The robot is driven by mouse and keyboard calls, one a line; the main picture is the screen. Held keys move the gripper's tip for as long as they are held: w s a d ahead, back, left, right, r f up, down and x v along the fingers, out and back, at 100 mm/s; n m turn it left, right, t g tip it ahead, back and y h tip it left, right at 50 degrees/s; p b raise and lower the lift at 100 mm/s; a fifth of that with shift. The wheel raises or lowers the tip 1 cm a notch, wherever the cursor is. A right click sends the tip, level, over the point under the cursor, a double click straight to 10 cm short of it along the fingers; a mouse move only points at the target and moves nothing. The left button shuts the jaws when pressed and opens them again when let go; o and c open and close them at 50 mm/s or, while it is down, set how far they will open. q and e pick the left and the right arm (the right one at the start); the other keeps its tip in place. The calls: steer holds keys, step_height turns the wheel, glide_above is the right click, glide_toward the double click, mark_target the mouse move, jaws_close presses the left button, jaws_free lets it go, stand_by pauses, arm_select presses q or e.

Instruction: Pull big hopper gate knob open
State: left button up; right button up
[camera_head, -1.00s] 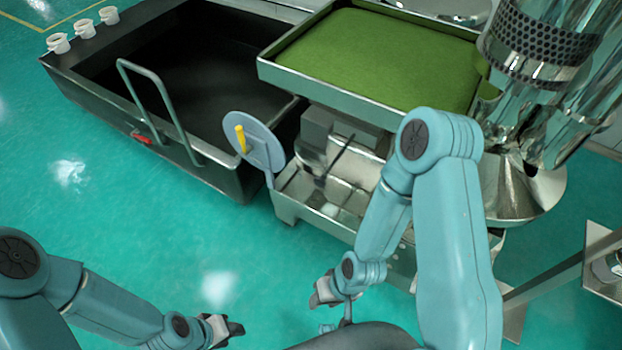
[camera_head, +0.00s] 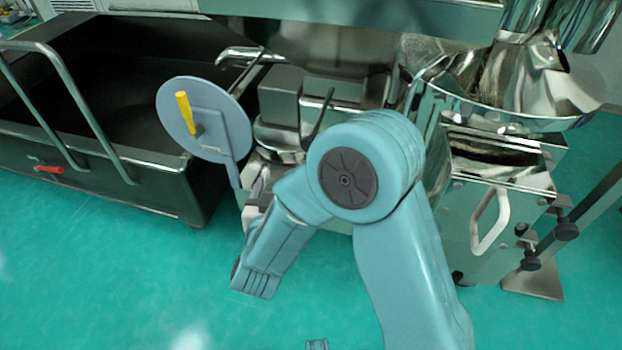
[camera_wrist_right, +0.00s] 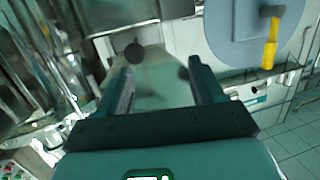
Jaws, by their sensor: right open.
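A dark round knob (camera_wrist_right: 133,52) shows in the right wrist view, beyond and between the fingers of my right gripper (camera_wrist_right: 162,78) and nearer the left one. The gripper is open and empty, apart from the knob. I cannot tell whether this is the gate knob. In the head view, black knobs (camera_head: 566,230) and (camera_head: 530,261) sit low on the right, beside a metal box with a pale handle (camera_head: 491,222) under the shiny hopper (camera_head: 520,90). My left gripper is not in view.
A grey disc (camera_head: 218,110) with a yellow handle (camera_head: 186,112) stands left of my right arm; it also shows at the upper right of the wrist view (camera_wrist_right: 235,30). A dark bin (camera_head: 110,180) stands at left. The green floor in front is clear.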

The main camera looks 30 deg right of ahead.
steer(key=w+d+h+b, duration=0.1)
steer(key=w+d+b, duration=0.1)
steer(key=d, duration=0.2)
steer(key=w+d+m+h+b, duration=0.1)
steer(key=w+d+b, duration=0.2)
steer(key=d, duration=0.2)
steer(key=w+d+m+h+b, duration=0.1)
steer(key=w+d+b, duration=0.1)
steer(key=w+d, duration=0.1)
steer(key=shift+d+r+g+h+b, duration=0.1)
steer(key=shift+d+g+h+b, duration=0.25)
steer(key=shift+d, duration=0.45)
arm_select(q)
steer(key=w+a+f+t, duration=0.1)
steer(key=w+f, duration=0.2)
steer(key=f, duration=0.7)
arm_select(e)
jaws_close()
steer(key=shift+a, duration=0.15)
